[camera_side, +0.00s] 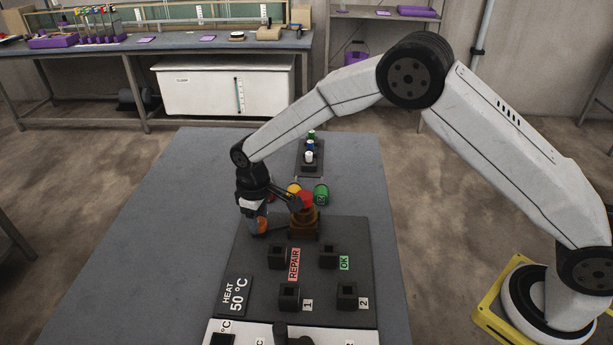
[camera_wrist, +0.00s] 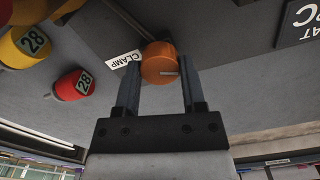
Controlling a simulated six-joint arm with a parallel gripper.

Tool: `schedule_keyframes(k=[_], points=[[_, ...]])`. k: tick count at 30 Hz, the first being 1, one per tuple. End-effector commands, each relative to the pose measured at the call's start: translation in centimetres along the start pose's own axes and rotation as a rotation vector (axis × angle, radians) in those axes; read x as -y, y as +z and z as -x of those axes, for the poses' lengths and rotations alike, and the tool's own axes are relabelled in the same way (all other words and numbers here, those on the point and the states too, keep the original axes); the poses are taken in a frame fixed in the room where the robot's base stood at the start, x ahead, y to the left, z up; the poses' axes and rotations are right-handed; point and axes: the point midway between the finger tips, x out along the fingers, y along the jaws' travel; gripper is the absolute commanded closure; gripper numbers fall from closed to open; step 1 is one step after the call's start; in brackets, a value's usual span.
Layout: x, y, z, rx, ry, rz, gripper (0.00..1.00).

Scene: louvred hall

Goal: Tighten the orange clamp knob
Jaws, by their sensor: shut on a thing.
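The orange clamp knob (camera_wrist: 160,65) is round, with a pale line mark on its face pointing right in the wrist view. It sits beside a white label reading CLAMP (camera_wrist: 124,60). My gripper (camera_wrist: 158,78) has one finger on each side of the knob and is shut on it. In the side view my gripper (camera_side: 256,222) points down at the far left of the dark panel, and part of the orange knob (camera_side: 262,224) shows beside its fingers. The knob's base is hidden in both views.
The dark panel (camera_side: 262,262) carries several square sockets and labels reading REPAIR (camera_side: 293,264), OK and HEAT 50 °C. A brown fixture (camera_side: 304,224) with red and yellow parts stands just right of my gripper. A green cylinder (camera_side: 321,193) lies behind it. The table's left side is clear.

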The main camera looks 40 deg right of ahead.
Motion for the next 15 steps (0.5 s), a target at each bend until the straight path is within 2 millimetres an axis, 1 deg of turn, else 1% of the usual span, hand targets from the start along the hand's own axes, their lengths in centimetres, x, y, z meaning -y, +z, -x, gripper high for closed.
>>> schedule_keyframes(k=[15], points=[[0.0, -0.03, 0.08, -0.001, 0.0, -0.49, 1.0]])
